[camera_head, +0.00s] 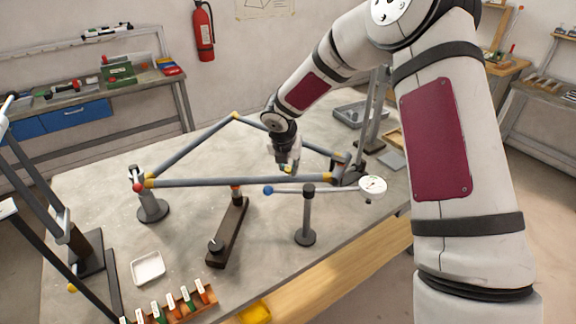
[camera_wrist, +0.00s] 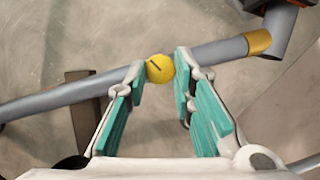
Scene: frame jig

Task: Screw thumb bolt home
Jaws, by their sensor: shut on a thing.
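The thumb bolt (camera_wrist: 160,68) shows in the wrist view as a round yellow head with a dark line across it. It lies over the grey lower tube (camera_wrist: 75,98) of the frame. My gripper (camera_wrist: 160,72) has its teal-padded fingers on both sides of the head and is shut on it. In the head view my gripper (camera_head: 288,167) points down at the long lower tube (camera_head: 235,182), right of its middle, with a bit of yellow at its tip. The bolt's shank and whatever thread it enters are hidden.
A dial gauge (camera_head: 373,186), a post (camera_head: 307,220) with a blue-balled rod and a dark bar (camera_head: 230,232) stand near the frame. A white tray (camera_head: 148,268) and a rack of tagged pieces (camera_head: 178,306) are at front left. The frame's tubes rise close around my gripper.

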